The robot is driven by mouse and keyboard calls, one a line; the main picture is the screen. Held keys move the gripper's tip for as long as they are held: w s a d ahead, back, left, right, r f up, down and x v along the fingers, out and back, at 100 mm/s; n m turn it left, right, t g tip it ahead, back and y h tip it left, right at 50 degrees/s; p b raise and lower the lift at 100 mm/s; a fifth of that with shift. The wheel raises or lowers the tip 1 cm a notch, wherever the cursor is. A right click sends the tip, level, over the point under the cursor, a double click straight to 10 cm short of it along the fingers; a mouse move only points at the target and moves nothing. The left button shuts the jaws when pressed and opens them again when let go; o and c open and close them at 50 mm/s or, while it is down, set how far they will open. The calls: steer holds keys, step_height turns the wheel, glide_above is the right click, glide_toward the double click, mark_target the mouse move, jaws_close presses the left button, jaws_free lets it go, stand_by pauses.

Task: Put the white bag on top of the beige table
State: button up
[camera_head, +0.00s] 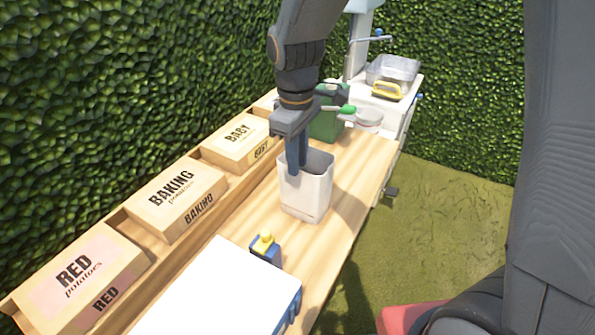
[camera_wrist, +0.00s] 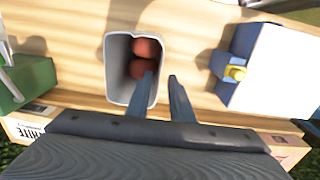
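The white bag (camera_head: 308,195) is an open-topped, upright container on the beige wooden table (camera_head: 345,225). In the wrist view the bag (camera_wrist: 116,70) holds reddish round items (camera_wrist: 146,58). The inner fingertip is partly inside the bag, and contact with the wall cannot be told.
Potato boxes (camera_head: 175,195) line the left side. A green container (camera_head: 325,125) stands behind the bag. Bare table lies right of the bag.

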step_height(320, 180, up, 8)
steer(key=b, duration=0.1)
steer(key=s+d+f+m, duration=0.4)
steer(key=d+f+m, duration=0.1)
steer(key=d, duration=0.3)
steer(key=s+d+f+m+t, duration=0.1)
steer(key=s+d+f+m, duration=0.4)
steer(key=d, duration=0.3)
steer(key=shift+m, duration=0.6)
steer(key=shift+a, duration=0.1)
